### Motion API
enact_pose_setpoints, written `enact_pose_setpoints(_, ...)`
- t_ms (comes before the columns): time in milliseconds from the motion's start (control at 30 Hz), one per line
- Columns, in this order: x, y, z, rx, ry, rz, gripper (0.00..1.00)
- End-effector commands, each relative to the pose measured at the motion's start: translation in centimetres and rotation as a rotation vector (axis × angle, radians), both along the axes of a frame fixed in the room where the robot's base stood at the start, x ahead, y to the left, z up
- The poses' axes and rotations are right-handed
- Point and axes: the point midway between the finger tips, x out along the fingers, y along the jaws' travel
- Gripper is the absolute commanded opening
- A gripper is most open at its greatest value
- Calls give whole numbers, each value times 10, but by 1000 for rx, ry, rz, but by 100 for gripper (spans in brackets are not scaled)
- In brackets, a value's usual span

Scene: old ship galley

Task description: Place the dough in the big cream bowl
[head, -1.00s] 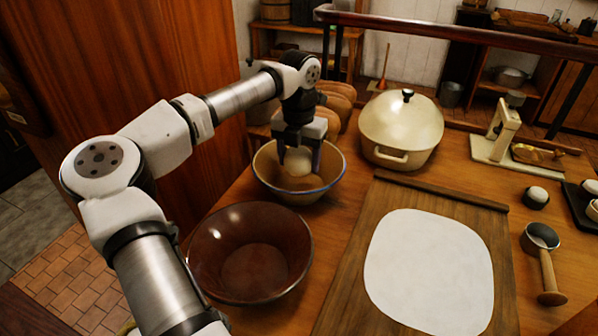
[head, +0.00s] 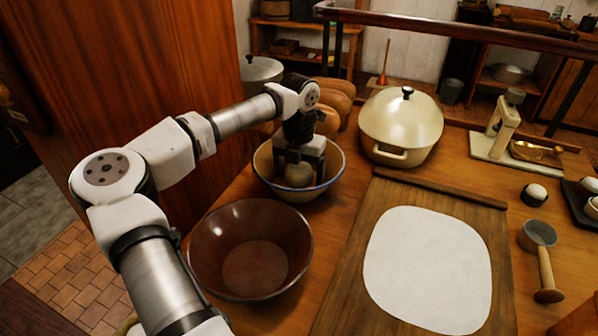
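The big cream bowl (head: 329,181) with a blue rim stands on the table, left of the board and in front of the bread loaves. My gripper (head: 298,182) points straight down into it, one finger on each side of the round, pale dough (head: 298,175). The dough is inside the bowl, low and below the rim. I cannot tell whether the fingers press on the dough or stand slightly apart from it, nor whether the dough touches the bowl's bottom.
A brown bowl (head: 290,222) stands just in front of the cream bowl. A lidded cream pot (head: 402,125) is close on the right. A wooden board (head: 345,265) bears a flat white sheet (head: 428,268). Bread loaves (head: 338,96) lie behind my gripper.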

Motion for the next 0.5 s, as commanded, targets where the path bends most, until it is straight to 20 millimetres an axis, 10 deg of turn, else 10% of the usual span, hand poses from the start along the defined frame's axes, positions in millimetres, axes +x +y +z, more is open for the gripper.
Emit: enact_pose_setpoints(500, 1, 0, 31, 2, -4, 2, 84)
